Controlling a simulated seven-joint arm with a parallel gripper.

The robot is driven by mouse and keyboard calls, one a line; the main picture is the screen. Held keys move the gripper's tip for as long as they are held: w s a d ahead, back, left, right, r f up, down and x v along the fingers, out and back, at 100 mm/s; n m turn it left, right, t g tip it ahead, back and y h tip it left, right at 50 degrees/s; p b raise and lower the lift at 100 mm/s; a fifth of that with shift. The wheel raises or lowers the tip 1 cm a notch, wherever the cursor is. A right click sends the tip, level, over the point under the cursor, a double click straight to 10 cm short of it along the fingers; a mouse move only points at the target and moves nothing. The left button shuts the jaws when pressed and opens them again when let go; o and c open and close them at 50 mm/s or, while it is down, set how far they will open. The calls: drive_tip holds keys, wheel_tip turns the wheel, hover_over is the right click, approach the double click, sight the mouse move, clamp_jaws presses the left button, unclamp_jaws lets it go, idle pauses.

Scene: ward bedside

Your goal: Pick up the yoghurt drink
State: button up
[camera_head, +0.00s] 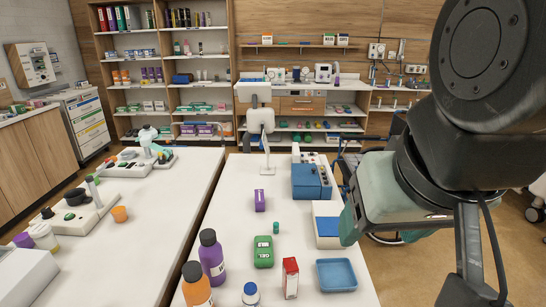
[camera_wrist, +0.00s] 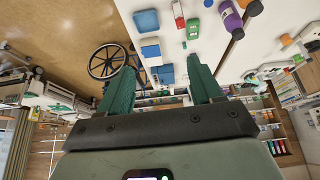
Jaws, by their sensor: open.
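A small white bottle with a blue cap (camera_head: 250,294), which looks like the yoghurt drink though I cannot read its label, stands at the near edge of the white table (camera_head: 230,245) in the head view. In the wrist view its blue cap (camera_wrist: 208,3) shows at the top edge. My gripper (camera_head: 350,215) is raised at the right side of the table, well apart from the bottle. In the wrist view my gripper (camera_wrist: 162,85) has its two green fingers spread, with nothing held between them.
Left of the bottle stand an orange bottle (camera_head: 196,287) and a purple bottle (camera_head: 211,258). Right are a red-and-white carton (camera_head: 290,279) and blue tray (camera_head: 337,275). A green box (camera_head: 264,252) lies behind. A wheelchair (camera_wrist: 107,61) stands beside the table.

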drive_tip(key=w+d+f+n+g+h, duration=0.2)
drive_tip(key=f+n+g+h, duration=0.15)
drive_tip(key=f, duration=0.25)
drive_tip(key=w+d+f+n+g+h, duration=0.2)
drive_tip(key=w+f+g+h, duration=0.1)
drive_tip(key=f+h, duration=0.15)
drive_tip(key=n+t+y, duration=0.5)
drive_tip(key=n+t, duration=1.5)
drive_tip(key=n, duration=0.7)
hover_over(250, 284)
drive_tip(key=s+d, duration=0.2)
drive_tip(key=d, duration=0.2)
wheel_tip(250, 284, down, 20)
drive_tip(key=a+f+n+y, duration=0.1)
drive_tip(key=f+y, duration=0.1)
drive_tip(key=s+a+f+n+g+y, duration=0.1)
drive_tip(key=f+n+y, duration=0.1)
drive_tip(key=s+a+f+n+y, duration=0.1)
drive_tip(key=f+n+y, duration=0.1)
drive_tip(key=shift+a+f, duration=0.15)
drive_tip(key=shift+f, duration=0.1)
drive_tip(key=shift+w+f+g, duration=0.15)
drive_tip(key=shift+g, duration=0.1)
drive_tip(key=shift+w+a, duration=0.25)
drive_tip(key=shift+w, duration=0.9)
drive_tip(key=shift+w+a, duration=0.2)
drive_tip(key=shift+w, duration=0.9)
